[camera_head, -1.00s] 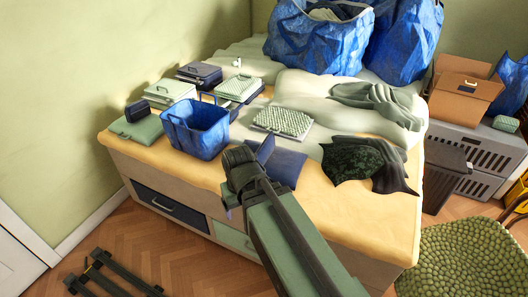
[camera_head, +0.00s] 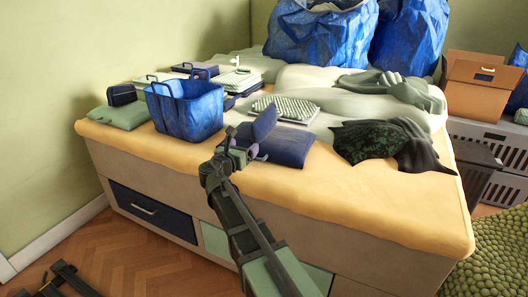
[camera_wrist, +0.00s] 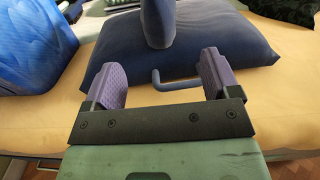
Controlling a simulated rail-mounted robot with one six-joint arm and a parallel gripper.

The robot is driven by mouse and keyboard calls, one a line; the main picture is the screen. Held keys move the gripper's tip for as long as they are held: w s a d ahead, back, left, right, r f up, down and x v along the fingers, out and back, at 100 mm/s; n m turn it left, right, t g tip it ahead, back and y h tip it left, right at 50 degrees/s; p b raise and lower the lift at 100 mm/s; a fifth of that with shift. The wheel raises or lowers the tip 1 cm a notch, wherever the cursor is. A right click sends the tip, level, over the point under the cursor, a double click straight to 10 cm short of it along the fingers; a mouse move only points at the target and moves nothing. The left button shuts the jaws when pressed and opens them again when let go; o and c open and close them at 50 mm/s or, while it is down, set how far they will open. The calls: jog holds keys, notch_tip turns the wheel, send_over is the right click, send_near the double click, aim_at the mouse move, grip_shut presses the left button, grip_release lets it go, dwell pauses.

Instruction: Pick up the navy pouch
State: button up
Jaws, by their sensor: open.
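The navy pouch (camera_head: 287,147) lies at the front edge of the bed, a soft dark-blue cushion shape with a raised upright part. In the wrist view the pouch (camera_wrist: 210,50) fills the top middle, and a small bar handle (camera_wrist: 176,85) sticks out from its near side. My gripper (camera_head: 241,152) is at the pouch's near left side. In the wrist view my gripper (camera_wrist: 164,78) is open, with one purple finger on each side of the handle. I cannot tell whether the fingers touch the pouch.
A blue basket (camera_head: 186,112) stands close on the left. A green pouch (camera_head: 124,116) bears a small navy case (camera_head: 121,95). A white-green woven pad (camera_head: 284,108) lies behind, and dark cloth (camera_head: 378,139) lies to the right. The bed's front right edge is clear.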

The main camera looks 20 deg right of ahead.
aim_at(254, 136)
jog(key=shift+w+r+p, duration=0.2)
jog(key=shift+p, duration=0.1)
jog(key=x, duration=1)
jog(key=shift+w+d, duration=0.15)
jog(key=shift+d, duration=0.2)
jog(key=shift+r, duration=0.1)
jog(key=c, duration=1.1)
